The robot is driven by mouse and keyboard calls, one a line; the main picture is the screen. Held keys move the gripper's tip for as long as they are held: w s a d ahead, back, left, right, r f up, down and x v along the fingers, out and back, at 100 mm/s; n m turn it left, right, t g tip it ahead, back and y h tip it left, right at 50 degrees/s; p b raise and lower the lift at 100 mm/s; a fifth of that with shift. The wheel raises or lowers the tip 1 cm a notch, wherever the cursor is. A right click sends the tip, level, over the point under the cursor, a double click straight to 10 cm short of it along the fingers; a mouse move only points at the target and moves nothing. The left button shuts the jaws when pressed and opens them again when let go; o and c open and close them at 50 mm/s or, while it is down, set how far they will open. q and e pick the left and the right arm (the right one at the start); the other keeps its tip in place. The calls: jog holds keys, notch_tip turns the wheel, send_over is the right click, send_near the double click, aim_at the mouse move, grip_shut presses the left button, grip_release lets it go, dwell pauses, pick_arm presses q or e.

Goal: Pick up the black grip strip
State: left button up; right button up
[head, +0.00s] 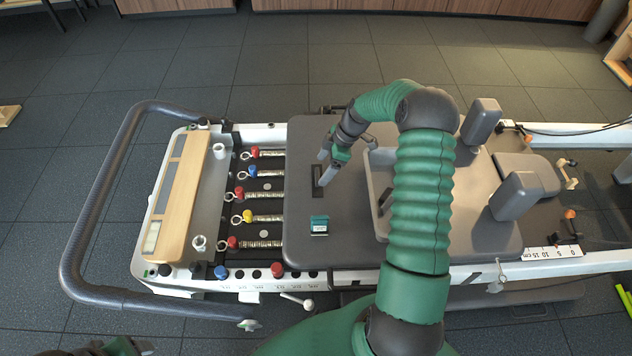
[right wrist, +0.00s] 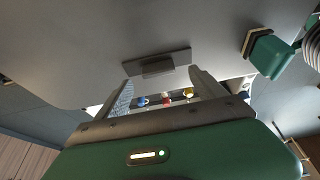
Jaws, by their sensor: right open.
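The black grip strip (head: 318,188) lies on the grey carriage top, left of its middle. In the right wrist view the strip (right wrist: 158,63) shows as a flat dark bar with a raised block at its middle. My right gripper (head: 328,168) is open, with its fingers at the strip in the head view. In the right wrist view the strip lies just beyond the two open fingers (right wrist: 160,80), and nothing is between them. Only a small part of my left gripper (head: 138,347) shows at the bottom left edge; its jaws cannot be made out.
A grey raised tray (head: 376,205) stands right of the strip. Springs with coloured knobs (head: 262,195) lie to the left. Shoulder pads (head: 515,195) stand at right.

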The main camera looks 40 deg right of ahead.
aim_at(318, 174)
jog(key=x, duration=0.1)
jog(key=b+x, duration=0.1)
jog(key=x, duration=0.2)
jog(key=shift+d+f+b, duration=0.15)
jog(key=shift+d+b, duration=0.2)
jog(key=shift+w+f, duration=0.1)
jog(key=shift+f, duration=0.2)
jog(key=shift+a+r, duration=0.1)
jog(key=shift+r, duration=0.1)
jog(key=shift+a, duration=0.15)
jog(key=shift+c, duration=1.1)
pick_arm(q)
jog(key=shift+d+f, duration=0.2)
jog(key=shift+f, duration=0.35)
jog(key=shift+d+f, duration=0.15)
jog(key=shift+f, duration=0.4)
pick_arm(e)
jog(key=c, duration=1.2)
